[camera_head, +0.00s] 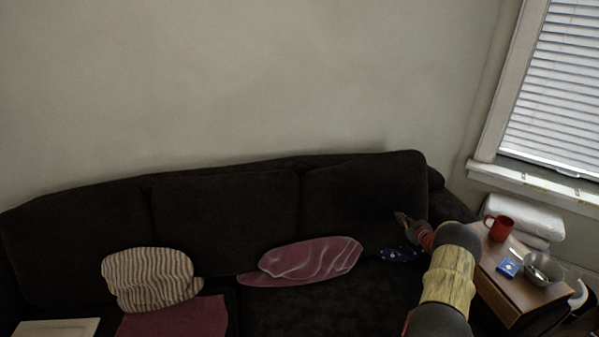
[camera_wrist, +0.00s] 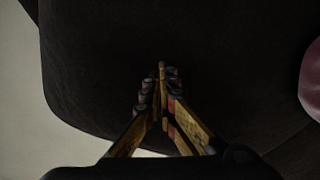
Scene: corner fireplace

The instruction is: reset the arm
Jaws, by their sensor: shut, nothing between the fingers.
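My arm reaches up from the bottom right in the head view. My gripper (camera_head: 402,217) is at its end, in front of the right back cushion of a dark sofa (camera_head: 225,215). In the wrist view my gripper (camera_wrist: 161,88) is shut with its fingertips together and nothing between them. Dark sofa fabric (camera_wrist: 100,50) fills most of the wrist view behind the fingers. I cannot tell whether the fingertips touch it.
A pink pillow (camera_head: 305,261), a striped pillow (camera_head: 150,278) and a dark blue patterned item (camera_head: 401,254) lie on the sofa. A wooden side table (camera_head: 510,296) at right holds a red mug (camera_head: 499,228), a blue box (camera_head: 507,267) and a metal bowl (camera_head: 541,270), close to my arm.

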